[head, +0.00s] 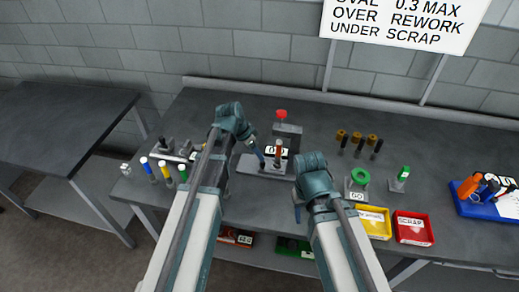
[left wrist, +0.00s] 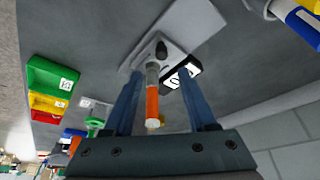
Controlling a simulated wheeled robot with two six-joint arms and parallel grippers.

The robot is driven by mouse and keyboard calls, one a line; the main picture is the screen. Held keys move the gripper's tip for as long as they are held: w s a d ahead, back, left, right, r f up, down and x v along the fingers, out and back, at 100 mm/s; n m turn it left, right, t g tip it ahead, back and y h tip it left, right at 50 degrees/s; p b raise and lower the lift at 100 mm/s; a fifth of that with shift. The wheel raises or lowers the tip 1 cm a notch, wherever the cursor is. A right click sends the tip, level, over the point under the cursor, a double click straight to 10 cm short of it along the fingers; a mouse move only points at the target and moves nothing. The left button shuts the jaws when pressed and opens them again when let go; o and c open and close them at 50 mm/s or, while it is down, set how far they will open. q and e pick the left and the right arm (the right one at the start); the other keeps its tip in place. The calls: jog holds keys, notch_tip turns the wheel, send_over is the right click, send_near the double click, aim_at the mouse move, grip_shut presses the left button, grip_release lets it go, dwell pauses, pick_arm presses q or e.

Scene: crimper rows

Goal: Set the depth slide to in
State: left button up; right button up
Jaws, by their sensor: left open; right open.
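The crimping station (head: 288,130) stands at the middle of the bench, with a red knob (head: 282,113) on top and a flat grey base plate (head: 246,165). An orange-topped upright piece (head: 278,147) stands at its front beside a white label. In the left wrist view this orange and grey piece (left wrist: 152,104) stands between the fingers of my left gripper (left wrist: 160,75), with a dark knob (left wrist: 161,48) beyond. I cannot tell which part is the depth slide. My left gripper (head: 258,155) is open over the base plate. My right gripper (head: 297,208) is open and empty near the bench's front.
Several coloured-top pins (head: 164,170) stand at the left. Brown-topped pins (head: 356,138), a green ring on a stand (head: 360,176), a yellow tray (head: 374,223), a red scrap tray (head: 413,228) and a blue tray (head: 487,209) are at the right. The side table (head: 60,125) is bare.

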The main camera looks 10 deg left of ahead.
pick_arm(q)
jog(key=p+v, duration=0.4)
jog(key=v, duration=0.2)
pick_arm(e)
notch_tip(320, 180, up, 6)
jog(key=shift+f, duration=0.25)
